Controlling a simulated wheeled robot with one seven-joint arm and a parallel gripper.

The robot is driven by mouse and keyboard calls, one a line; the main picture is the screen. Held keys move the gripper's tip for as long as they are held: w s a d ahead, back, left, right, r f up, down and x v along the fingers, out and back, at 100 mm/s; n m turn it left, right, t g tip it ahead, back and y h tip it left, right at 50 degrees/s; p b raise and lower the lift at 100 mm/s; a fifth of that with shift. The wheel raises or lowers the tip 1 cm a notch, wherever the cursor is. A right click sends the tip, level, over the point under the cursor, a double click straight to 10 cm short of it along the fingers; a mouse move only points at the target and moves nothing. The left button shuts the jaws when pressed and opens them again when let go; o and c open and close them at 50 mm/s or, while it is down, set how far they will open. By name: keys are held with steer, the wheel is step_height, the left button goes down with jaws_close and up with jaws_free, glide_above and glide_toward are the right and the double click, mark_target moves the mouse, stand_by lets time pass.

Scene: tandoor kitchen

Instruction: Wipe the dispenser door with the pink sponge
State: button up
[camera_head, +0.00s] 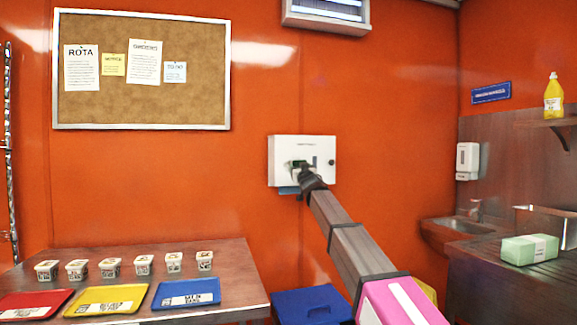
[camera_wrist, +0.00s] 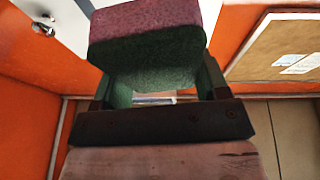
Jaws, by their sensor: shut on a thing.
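The white dispenser (camera_head: 287,145) is a box on the orange wall in the head view, with a dark knob at the right of its front and a blue-green strip showing at its lower edge. My gripper (camera_head: 300,168) is in front of its lower middle; I cannot tell whether there is contact. In the wrist view my gripper (camera_wrist: 157,85) is shut on the sponge (camera_wrist: 155,18), whose end face is dull pink and whose broad side looks dark green. A white surface with a knob, probably the dispenser door (camera_wrist: 72,20), shows at upper left there, partly hidden by the sponge.
A table (camera_head: 225,270) at left holds several small tubs and red, yellow and blue trays. A blue bin (camera_head: 312,303) stands below my arm. A second white dispenser (camera_head: 467,160) hangs by the sink (camera_head: 462,226). A cork board (camera_head: 150,95) is on the wall at left.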

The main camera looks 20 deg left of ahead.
mark_target(282, 160)
steer(key=shift+a+r, duration=0.2)
steer(key=shift+a, duration=0.25)
steer(key=shift+w+a+r+n+y, duration=0.3)
steer(key=shift+w+a, duration=0.4)
steer(key=shift+a, duration=0.5)
steer(key=shift+w+a+r+n+y, duration=0.1)
steer(key=shift+w+a+r+y, duration=0.2)
steer(key=shift+w+a, duration=0.65)
steer(key=shift+w+a+r+n+y, duration=0.2)
steer(key=shift+w+a+y, duration=0.2)
steer(key=shift+a, duration=1.05)
steer(key=shift+w+a, duration=0.5)
steer(key=shift+w, duration=0.35)
steer(key=shift+d, duration=0.1)
steer(key=w+d, duration=0.5)
steer(key=d, duration=0.3)
steer(key=shift+w+d, duration=0.2)
steer(key=shift+d, duration=0.1)
